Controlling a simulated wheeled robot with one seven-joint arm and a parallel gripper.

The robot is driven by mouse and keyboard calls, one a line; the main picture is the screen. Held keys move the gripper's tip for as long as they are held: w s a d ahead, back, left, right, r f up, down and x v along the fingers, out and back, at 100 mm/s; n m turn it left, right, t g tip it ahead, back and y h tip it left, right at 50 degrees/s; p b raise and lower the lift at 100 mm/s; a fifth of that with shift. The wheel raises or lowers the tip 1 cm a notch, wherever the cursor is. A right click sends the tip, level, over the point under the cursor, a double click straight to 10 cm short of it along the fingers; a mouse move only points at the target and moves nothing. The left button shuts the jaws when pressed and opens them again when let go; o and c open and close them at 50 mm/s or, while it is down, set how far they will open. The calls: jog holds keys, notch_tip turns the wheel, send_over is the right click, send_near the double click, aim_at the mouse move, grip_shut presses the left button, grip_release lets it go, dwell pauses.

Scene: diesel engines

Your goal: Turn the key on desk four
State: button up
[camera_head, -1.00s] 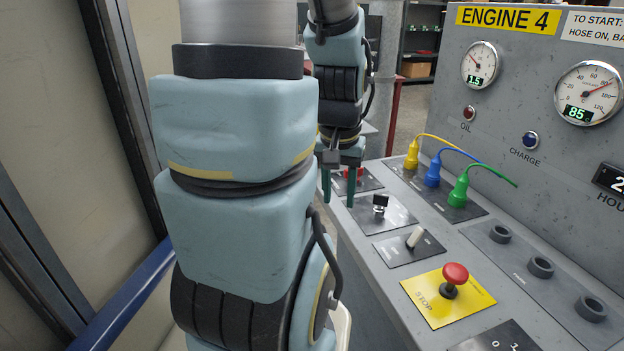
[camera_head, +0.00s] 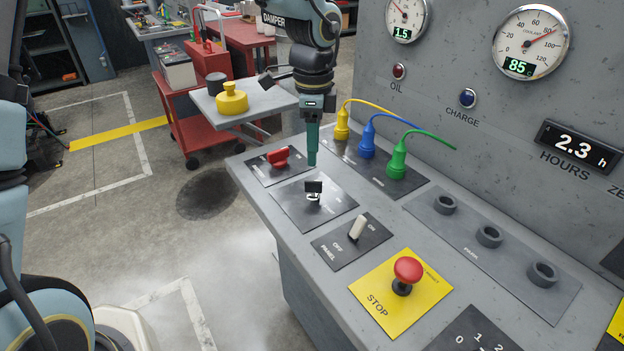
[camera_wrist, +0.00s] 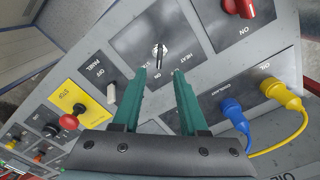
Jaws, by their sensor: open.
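The key (camera_head: 313,192) has a dark head and stands in a switch on a dark plate (camera_head: 325,215) on the grey desk. In the wrist view the key (camera_wrist: 160,52) is upright in the picture, just beyond the fingertips and centred between them. My gripper (camera_head: 312,158) points down over the desk at the key plate's far edge. Its two green fingers (camera_wrist: 159,73) are apart with nothing between them. The fingers do not appear to touch the key.
A red switch (camera_head: 278,158) sits behind the key; a white toggle (camera_head: 357,228) and red stop button (camera_head: 407,270) sit in front. Yellow, blue and green plugs (camera_head: 397,160) with cables rise on the right, near my gripper. A red cart (camera_head: 185,125) stands beyond the desk.

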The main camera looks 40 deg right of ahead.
aim_at(313, 181)
notch_tip(313, 181, down, 9)
jog(key=shift+r+p, duration=0.1)
jog(key=shift+p, duration=0.75)
jog(key=shift+c, duration=0.2)
grip_shut()
